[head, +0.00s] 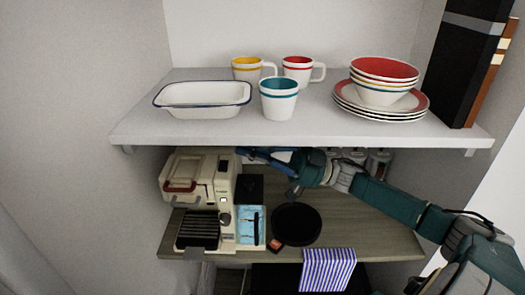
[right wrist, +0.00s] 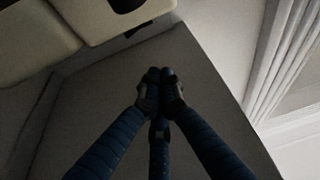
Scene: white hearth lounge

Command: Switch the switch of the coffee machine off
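The coffee machine (head: 222,178) is cream-coloured and stands at the left of the lower shelf, with a dark drip grille at its front. Small dark controls (head: 224,197) show on its front; I cannot tell the switch's position. My right gripper (head: 241,151) reaches in from the right under the upper shelf, its fingertips beside the machine's upper right edge. In the right wrist view its blue fingers (right wrist: 160,76) meet at the tips with nothing between them. The cream body of the machine (right wrist: 30,40) shows there at the top left, apart from the fingertips. My left gripper is out of view.
The upper shelf (head: 210,128) hangs close above my right arm and holds mugs, bowls, plates and a white dish (head: 203,113). On the lower shelf are a black round pan (head: 296,224), a blue packet (head: 251,225), jars (head: 379,162) and a striped cloth (head: 327,270).

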